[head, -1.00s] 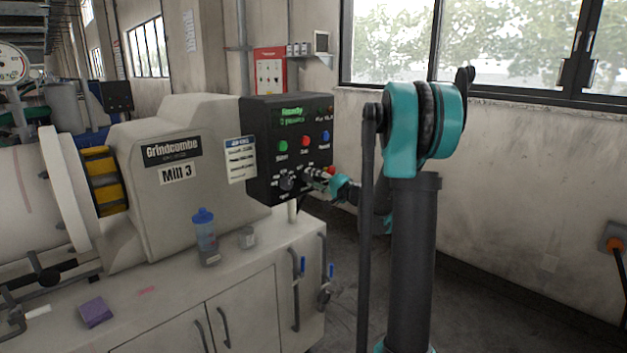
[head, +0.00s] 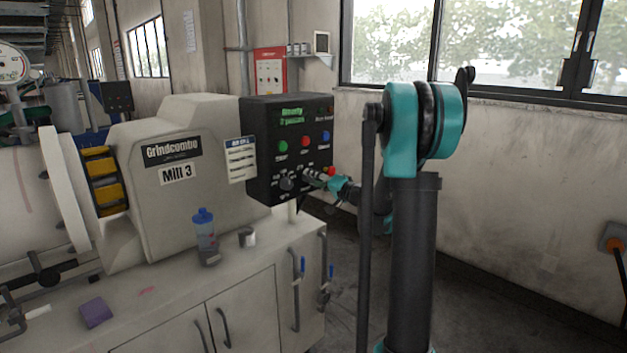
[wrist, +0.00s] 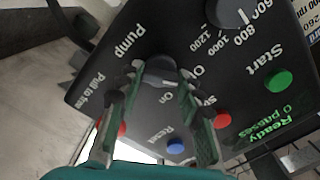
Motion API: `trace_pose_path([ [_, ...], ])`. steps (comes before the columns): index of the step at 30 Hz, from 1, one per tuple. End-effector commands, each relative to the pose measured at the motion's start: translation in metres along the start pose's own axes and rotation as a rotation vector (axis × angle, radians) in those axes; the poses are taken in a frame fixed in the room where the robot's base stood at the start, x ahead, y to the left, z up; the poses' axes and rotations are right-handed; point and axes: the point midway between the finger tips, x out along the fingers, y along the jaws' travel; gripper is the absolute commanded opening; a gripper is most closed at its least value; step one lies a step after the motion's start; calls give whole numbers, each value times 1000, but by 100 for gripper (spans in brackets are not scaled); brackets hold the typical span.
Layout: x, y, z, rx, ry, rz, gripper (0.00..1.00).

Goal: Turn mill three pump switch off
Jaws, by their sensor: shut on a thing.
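In the head view my gripper (head: 318,179) reaches the panel's lower right from the right. The fingers hide part of the knob and its labels, so its exact setting is unclear.
A speed dial (wrist: 228,12), green Start button (wrist: 278,81), blue Reset button (wrist: 175,146) and red buttons lie close around the gripper. A bottle (head: 205,240) and small cup (head: 247,238) stand on the bench below. The floor to the right is clear.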

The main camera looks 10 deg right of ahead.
Motion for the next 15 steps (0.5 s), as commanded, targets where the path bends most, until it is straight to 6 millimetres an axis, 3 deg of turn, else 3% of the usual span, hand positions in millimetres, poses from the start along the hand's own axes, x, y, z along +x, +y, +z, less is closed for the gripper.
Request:
trace_pose_path([
  [2,-1,1,1,-2,-1,2,7],
  [3,-1,1,1,-2,-1,2,39],
  [7,0,0,1,-1,-1,1,56],
  [15,0,0,0,0,0,1,57],
])
